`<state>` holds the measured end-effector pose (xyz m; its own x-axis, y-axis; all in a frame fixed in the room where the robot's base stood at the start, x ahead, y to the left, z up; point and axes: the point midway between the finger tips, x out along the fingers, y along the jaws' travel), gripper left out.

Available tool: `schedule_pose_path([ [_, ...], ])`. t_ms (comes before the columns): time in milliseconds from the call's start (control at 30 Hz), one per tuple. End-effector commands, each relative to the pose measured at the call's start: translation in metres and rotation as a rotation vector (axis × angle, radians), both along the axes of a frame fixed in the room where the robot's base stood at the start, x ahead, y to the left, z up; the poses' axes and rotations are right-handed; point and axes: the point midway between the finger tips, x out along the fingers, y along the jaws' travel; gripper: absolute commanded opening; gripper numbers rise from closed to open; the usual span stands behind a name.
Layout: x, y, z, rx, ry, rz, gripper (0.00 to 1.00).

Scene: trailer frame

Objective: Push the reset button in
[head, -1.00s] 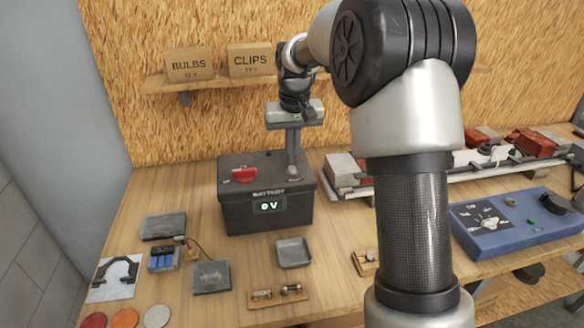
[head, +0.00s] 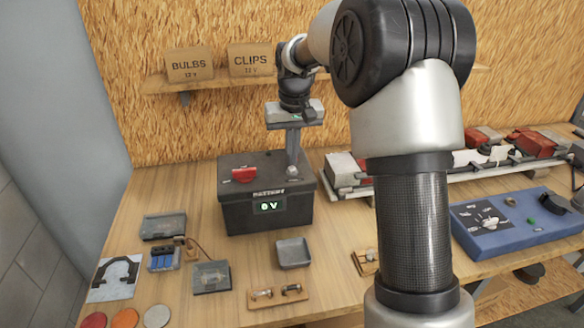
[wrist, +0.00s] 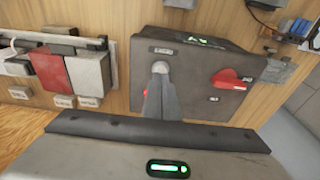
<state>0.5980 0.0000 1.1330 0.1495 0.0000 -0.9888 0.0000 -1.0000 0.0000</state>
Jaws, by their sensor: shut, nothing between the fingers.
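A dark battery box (head: 242,208) stands on the bench in the head view, with a "0 V" display (head: 270,207) on its front. A red knob (head: 244,174) sits on its lid at the left; it also shows in the wrist view (wrist: 226,79). A pale round button (head: 292,172), apparently the reset button, is on the lid at the right; it also shows in the wrist view (wrist: 160,67). My gripper (head: 292,162) is shut and empty, pointing down with its fingertips at the button. I cannot tell whether they touch it or how far it is in.
A shelf with the BULBS (head: 189,64) and CLIPS (head: 250,60) boxes is on the wall behind. A grey tray (head: 293,253) and small parts lie in front of the battery box. A rack with red and white blocks (head: 468,158) and a blue panel (head: 510,232) are at right.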

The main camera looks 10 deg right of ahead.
Motion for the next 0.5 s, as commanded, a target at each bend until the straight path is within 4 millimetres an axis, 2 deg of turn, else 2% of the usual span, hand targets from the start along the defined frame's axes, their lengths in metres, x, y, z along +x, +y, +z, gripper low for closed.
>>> schedule_pose_path([
  [500,-0.0001,0.0001,-0.0063,0.000,0.000,0.000,0.00],
])
